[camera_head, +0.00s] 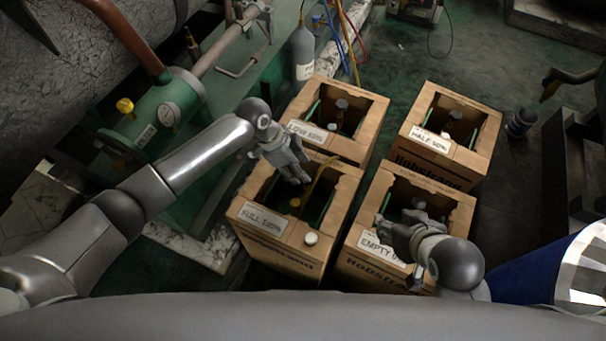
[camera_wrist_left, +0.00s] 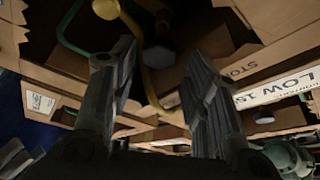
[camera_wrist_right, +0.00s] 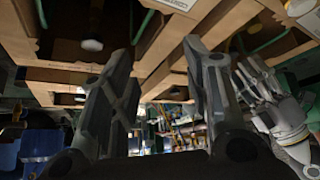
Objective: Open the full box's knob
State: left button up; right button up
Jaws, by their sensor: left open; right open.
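The full box (camera_head: 275,250) is an open brown carton with a "FULL 100%" label (camera_head: 262,217), in the lower middle of the head view. Inside its dark opening are a green frame, a yellow hose (camera_head: 317,181) and a small yellowish round part (camera_head: 295,202), possibly the knob. My left gripper (camera_head: 298,178) is open and empty over the far left part of this box. The left wrist view shows its spread fingers (camera_wrist_left: 155,90) with the yellow hose (camera_wrist_left: 143,75) between and beyond them. My right gripper (camera_head: 385,228) is open and empty over the near left side of the empty box (camera_head: 372,268).
The low box (camera_head: 368,135) stands behind the full box, and the half box (camera_head: 480,155) at the back right. Green machinery (camera_head: 165,120) with a yellow valve handle (camera_head: 125,106) stands left. A grey cylinder (camera_head: 302,52) stands behind.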

pick_arm(q)
jog(key=b+x, duration=0.1)
jog(key=x, duration=0.2)
jog(key=shift+f, duration=0.1)
jog(key=shift+d+f, duration=0.2)
jog(key=shift+f, duration=0.05)
pick_arm(e)
jog(key=w+a+r+t, duration=0.2)
jog(key=w+r+t, duration=0.1)
jog(key=w, duration=0.2)
jog(key=shift+w+r+t+y, duration=0.25)
jog(key=shift+r+t+y, duration=0.05)
jog(key=shift+y, duration=0.1)
pick_arm(q)
jog(key=shift+c, duration=0.4)
